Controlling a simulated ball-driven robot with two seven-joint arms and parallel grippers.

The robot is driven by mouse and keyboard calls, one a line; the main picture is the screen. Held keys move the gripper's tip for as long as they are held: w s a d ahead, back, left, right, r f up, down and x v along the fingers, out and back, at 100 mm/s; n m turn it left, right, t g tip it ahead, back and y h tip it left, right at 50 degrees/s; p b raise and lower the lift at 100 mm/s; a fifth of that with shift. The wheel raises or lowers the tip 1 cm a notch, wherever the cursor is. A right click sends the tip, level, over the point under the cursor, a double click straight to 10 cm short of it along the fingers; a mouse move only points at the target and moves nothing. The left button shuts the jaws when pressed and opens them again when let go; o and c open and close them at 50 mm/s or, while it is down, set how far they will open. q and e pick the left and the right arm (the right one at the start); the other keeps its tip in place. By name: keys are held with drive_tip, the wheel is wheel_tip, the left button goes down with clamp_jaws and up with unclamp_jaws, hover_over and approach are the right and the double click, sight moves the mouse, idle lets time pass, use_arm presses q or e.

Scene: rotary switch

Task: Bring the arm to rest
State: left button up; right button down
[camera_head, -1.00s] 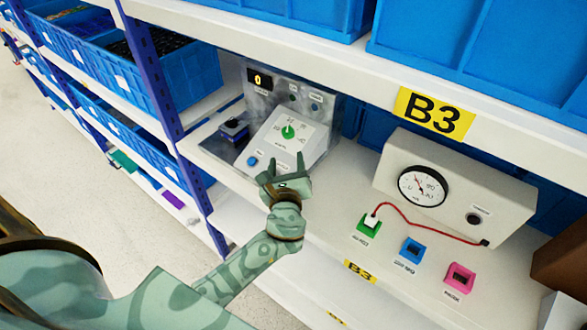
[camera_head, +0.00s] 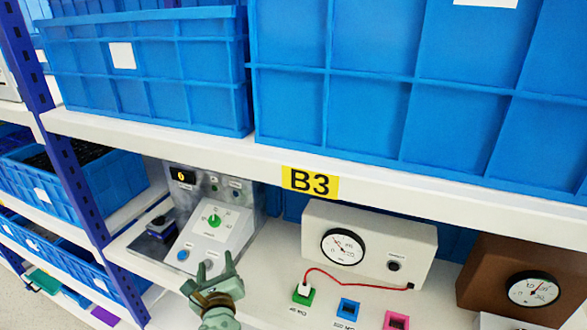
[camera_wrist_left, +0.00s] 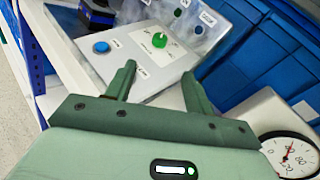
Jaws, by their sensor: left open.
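My left gripper (camera_head: 217,272) is open and empty, in front of the shelf bay at the lower middle of the head view. In the left wrist view its two fingers (camera_wrist_left: 158,88) stand apart with nothing between them. Beyond it is a white sloped panel (camera_head: 233,235) with a green rotary knob (camera_head: 214,220) and a blue button (camera_head: 183,255). The knob also shows in the left wrist view (camera_wrist_left: 160,40). The fingertips appear apart from the panel. A display (camera_head: 183,176) behind the panel reads 0. My right gripper is not in view.
A gauge box (camera_head: 369,238) stands to the right, with a red cable (camera_head: 350,280) running to a green socket (camera_head: 303,294). Blue (camera_head: 347,309) and pink (camera_head: 396,321) sockets sit beside it. The upper shelf edge (camera_head: 420,203) and a blue upright (camera_head: 80,190) border the bay.

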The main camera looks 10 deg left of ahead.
use_arm(q)
drive_tip(key=s+n+g+h, duration=0.3)
drive_tip(key=s+n+g, duration=0.5)
drive_tip(key=s+n, duration=1.3)
drive_tip(key=s+d+f+g+h+b, duration=0.1)
drive_tip(key=s+f+b, duration=0.15)
drive_tip(key=f, duration=0.95)
drive_tip(key=s+d+f+g+h+b, duration=0.1)
drive_tip(key=s+d+f+b, duration=0.15)
drive_tip(key=f, duration=1.05)
drive_tip(key=s+d+f+g+h+b, duration=0.15)
drive_tip(key=f+b, duration=0.25)
drive_tip(key=f, duration=0.8)
drive_tip(key=s+a+f+n+g+h+b, duration=0.1)
drive_tip(key=s+f+b, duration=0.5)
drive_tip(key=s+f, duration=1.3)
wheel_tip(320, 180, down, 2)
drive_tip(key=shift+s+f+n+g, duration=0.2)
drive_tip(key=shift+s+n+g, duration=0.15)
drive_tip(key=shift+n+g, duration=0.4)
drive_tip(key=shift+m+h, duration=0.25)
